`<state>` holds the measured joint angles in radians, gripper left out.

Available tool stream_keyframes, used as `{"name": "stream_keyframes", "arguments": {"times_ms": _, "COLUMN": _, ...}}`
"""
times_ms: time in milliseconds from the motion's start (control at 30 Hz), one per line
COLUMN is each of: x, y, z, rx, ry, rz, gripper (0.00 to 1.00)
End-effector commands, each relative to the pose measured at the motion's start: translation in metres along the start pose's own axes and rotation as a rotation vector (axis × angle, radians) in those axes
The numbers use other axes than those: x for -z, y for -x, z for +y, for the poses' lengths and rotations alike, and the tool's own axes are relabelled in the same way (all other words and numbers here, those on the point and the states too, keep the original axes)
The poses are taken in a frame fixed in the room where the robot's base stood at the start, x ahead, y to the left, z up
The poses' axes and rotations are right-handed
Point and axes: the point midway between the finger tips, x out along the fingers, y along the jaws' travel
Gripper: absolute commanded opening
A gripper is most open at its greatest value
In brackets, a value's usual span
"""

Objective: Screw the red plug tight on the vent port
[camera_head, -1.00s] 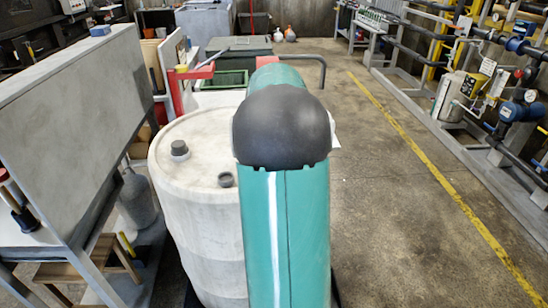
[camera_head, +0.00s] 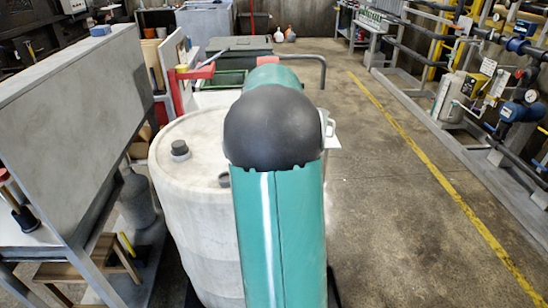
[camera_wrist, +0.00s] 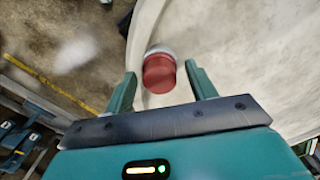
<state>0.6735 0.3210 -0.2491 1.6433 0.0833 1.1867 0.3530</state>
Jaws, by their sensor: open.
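The red plug (camera_wrist: 159,75) shows in the wrist view between the two fingers of my gripper (camera_wrist: 160,74). My gripper is open, with one finger on each side of the plug and visible gaps between. A pale grey ring, which looks like the vent port (camera_wrist: 159,50), shows at the plug's far end. Whether the plug is seated on it, I cannot tell. The white drum (camera_head: 196,240) stands upright in the head view, and its pale surface fills much of the wrist view. My arm hides the plug and gripper in the head view.
A dark grey cap (camera_head: 180,149) stands on the drum's top. A grey sloped panel (camera_head: 70,90) on a frame is close on the left. A red-handled lever (camera_head: 195,72) is behind the drum. The floor is clear on the right, beyond the yellow line (camera_head: 430,165) stands pipework.

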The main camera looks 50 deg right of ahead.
Motion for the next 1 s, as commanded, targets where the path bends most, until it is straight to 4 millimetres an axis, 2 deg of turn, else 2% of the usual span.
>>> {"name": "stream_keyframes", "arguments": {"times_ms": 300, "x": 0.0002, "y": -0.0001, "z": 0.0004, "rx": 0.0, "ry": 0.036, "rz": 0.0, "gripper": 0.56}}
{"name": "stream_keyframes", "arguments": {"times_ms": 600, "x": 0.0009, "y": 0.0, "z": 0.0007, "rx": 0.0, "ry": 0.392, "rz": 0.0, "gripper": 0.56}}
{"name": "stream_keyframes", "arguments": {"times_ms": 833, "x": 0.0009, "y": 0.0, "z": 0.0006, "rx": 0.0, "ry": 0.516, "rz": 0.0, "gripper": 0.56}}
{"name": "stream_keyframes", "arguments": {"times_ms": 1000, "x": 0.001, "y": 0.0, "z": 0.0007, "rx": 0.0, "ry": 0.732, "rz": 0.0, "gripper": 0.56}}
